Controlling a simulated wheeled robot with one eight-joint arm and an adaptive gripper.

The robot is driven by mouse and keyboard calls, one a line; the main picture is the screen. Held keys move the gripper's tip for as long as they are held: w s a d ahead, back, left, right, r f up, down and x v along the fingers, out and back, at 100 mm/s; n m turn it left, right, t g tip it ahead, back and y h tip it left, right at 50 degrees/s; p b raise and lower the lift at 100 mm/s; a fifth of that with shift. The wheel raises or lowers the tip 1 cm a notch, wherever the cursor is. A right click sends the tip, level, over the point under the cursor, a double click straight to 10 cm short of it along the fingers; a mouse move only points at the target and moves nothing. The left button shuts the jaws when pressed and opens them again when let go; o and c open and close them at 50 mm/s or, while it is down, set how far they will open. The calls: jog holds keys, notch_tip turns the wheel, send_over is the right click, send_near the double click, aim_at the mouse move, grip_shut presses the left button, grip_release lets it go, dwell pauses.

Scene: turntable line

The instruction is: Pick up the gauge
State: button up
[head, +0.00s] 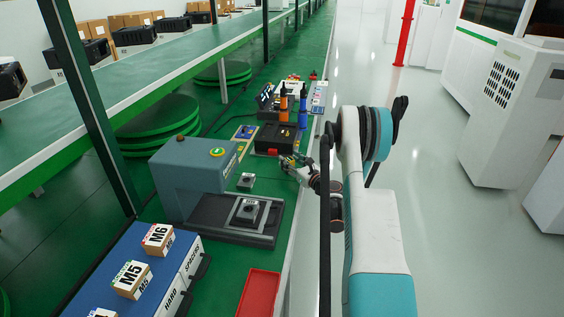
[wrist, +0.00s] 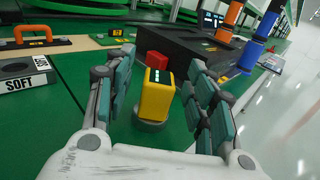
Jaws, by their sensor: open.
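The gauge appears to be a yellow block (wrist: 157,96) with a dark marked top, upright on a round grey base (wrist: 150,125) on the green bench. In the wrist view it stands between the two fingers of my gripper (wrist: 160,100). The fingers are open, with a gap visible on each side of it. In the head view my gripper (head: 287,163) is low over the bench by the front of the black case, and its fingers mostly hide the gauge.
A red block (wrist: 157,59) is just behind the gauge. A black case (head: 277,137) with orange and blue upright tools stands beyond. A block marked SOFT (wrist: 25,80) lies left in the wrist view. A grey press (head: 195,177) and red tray (head: 259,292) are nearer.

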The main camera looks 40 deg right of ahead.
jog(key=shift+w, duration=0.7)
jog(key=shift+s, duration=0.1)
grip_shut()
jog(key=shift+r, duration=0.1)
